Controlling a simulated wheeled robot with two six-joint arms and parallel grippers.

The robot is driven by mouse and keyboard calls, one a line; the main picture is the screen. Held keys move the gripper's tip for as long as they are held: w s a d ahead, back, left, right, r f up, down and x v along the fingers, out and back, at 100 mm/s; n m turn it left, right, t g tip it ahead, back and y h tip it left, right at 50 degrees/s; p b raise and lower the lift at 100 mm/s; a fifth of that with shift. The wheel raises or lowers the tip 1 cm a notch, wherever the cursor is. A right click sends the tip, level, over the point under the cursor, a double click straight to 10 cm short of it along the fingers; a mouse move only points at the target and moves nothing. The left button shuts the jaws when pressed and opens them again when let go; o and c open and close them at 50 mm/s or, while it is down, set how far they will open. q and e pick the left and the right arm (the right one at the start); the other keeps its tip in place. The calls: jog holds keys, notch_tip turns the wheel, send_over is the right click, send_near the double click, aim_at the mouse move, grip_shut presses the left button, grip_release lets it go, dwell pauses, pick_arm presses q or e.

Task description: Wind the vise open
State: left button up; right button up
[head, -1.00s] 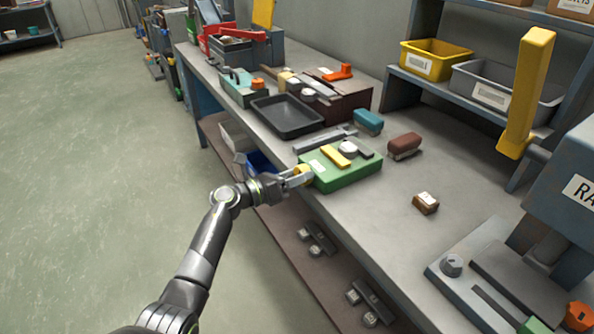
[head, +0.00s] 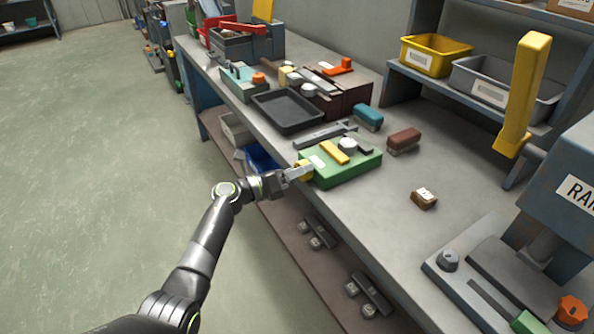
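A low green block (head: 345,170) sits at the front edge of the workbench and looks like the vise. It has a yellow bar (head: 333,152), a pale round knob (head: 348,145) and a white label on top. A yellow handle (head: 304,163) sticks out of its left front side. My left gripper (head: 300,173) is at this handle, its pale finger crossing in front of it with yellow showing above and below. Whether the fingers are closed on the handle is too small to tell. My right gripper is out of view.
A black tray (head: 288,112) lies behind the green block. A teal brush-like block (head: 369,117), a brown one (head: 404,141) and a small brown box (head: 424,198) lie to its right. A blue-grey press (head: 560,200) stands at the right.

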pick_arm(q)
jog(key=o, duration=0.3)
jog(key=shift+a, duration=0.1)
jog(key=v, duration=1.7)
jog(key=shift+s+b, duration=0.15)
jog(key=shift+b, duration=0.25)
